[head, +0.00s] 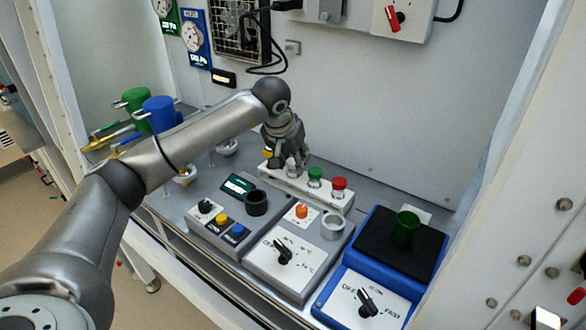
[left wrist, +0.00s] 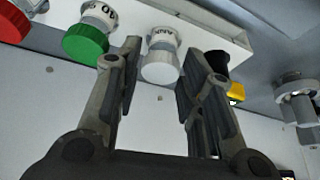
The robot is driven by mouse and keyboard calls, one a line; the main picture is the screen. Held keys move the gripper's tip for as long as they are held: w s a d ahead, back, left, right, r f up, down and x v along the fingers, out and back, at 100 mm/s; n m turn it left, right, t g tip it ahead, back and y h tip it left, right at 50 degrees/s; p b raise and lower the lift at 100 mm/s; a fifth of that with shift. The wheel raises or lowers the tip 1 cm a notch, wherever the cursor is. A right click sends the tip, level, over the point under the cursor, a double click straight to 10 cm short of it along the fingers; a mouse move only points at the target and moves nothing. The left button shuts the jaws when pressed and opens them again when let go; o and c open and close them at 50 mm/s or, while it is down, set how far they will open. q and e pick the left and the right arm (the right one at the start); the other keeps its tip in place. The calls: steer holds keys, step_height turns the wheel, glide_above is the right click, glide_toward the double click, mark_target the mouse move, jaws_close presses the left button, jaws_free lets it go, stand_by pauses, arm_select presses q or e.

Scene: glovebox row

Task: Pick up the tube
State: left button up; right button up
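A white rack (head: 300,189) stands on the worktop with capped tubes in it. The green-capped tube (head: 315,176) and the red-capped tube (head: 339,187) show at its right. A white-capped tube (left wrist: 160,62) stands in the rack in the left wrist view, with the green-capped tube (left wrist: 86,42) beside it. My left gripper (head: 284,160) is open at the left part of the rack. In the left wrist view its fingers stand on either side of the white-capped tube, with gaps showing. A black-and-yellow item (left wrist: 234,91) is beyond one finger. My right gripper is out of view.
In front of the rack are a grey button box (head: 238,237), a grey dial unit (head: 296,268) and a blue device (head: 347,284) with a green cup (head: 405,229). Blue (head: 160,112) and green (head: 135,100) valves stand at the left. A white wall rises behind.

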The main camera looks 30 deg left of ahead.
arm_select(q)
steer(key=shift+x, duration=1)
steer(key=shift+c, duration=0.4)
steer(key=c, duration=0.5)
steer(key=shift+r, duration=0.15)
